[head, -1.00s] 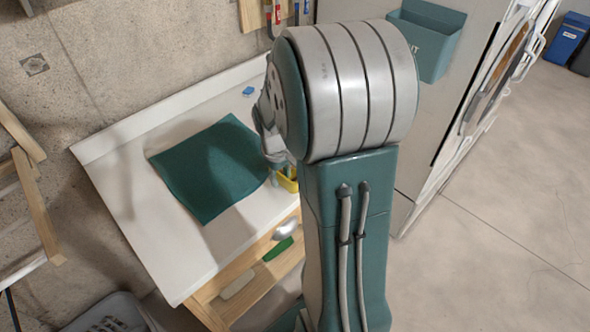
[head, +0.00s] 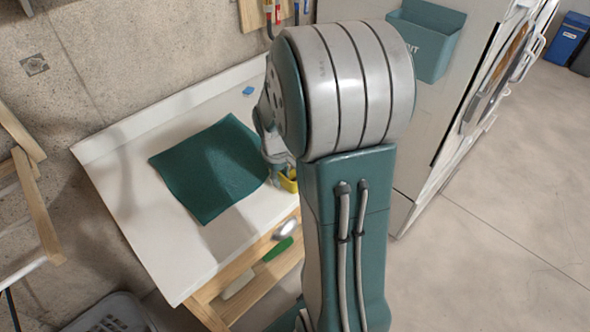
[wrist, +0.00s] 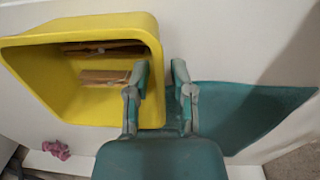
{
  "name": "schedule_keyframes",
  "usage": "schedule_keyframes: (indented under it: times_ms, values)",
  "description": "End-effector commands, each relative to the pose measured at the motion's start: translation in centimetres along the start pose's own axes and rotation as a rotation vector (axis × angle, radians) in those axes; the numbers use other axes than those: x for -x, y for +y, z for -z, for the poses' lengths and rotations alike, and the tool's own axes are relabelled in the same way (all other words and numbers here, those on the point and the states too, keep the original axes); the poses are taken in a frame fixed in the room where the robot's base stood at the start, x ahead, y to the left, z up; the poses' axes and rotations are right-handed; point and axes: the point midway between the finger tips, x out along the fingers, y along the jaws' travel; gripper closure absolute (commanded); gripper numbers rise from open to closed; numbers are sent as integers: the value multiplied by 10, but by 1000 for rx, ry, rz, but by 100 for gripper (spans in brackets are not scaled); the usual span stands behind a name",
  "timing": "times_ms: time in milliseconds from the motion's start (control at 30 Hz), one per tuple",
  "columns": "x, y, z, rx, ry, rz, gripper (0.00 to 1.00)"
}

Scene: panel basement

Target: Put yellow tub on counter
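The yellow tub (wrist: 35,75) fills the left of the wrist view, with wooden clothes pegs (wrist: 105,77) inside. In the head view only a small part of the tub (head: 289,183) shows beside my arm, at the right side of the white counter (head: 175,262). My gripper (wrist: 160,80) has its fingers on either side of the tub's right wall, one inside the tub and one outside. A gap shows between the fingers, and they do not look closed on the wall. Whether the tub's base touches the counter is hidden.
A dark teal cloth (head: 210,168) lies on the counter, and a small blue item (head: 249,91) lies behind it. Brushes (head: 278,249) lie on the wooden shelf below. A grey basket (head: 108,316) stands at lower left. A tall light cabinet (head: 455,110) stands to the right.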

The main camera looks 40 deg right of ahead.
Motion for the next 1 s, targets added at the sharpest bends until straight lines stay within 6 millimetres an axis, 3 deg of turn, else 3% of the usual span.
schedule_keyframes:
  times_ms: [567, 800, 1000]
  values:
    - [5, 0, 0, 0, 1, -1, 100]
    - [37, 3, 1, -1, 4, -4, 100]
    - [61, -2, -19, -1, 2, -3, 100]
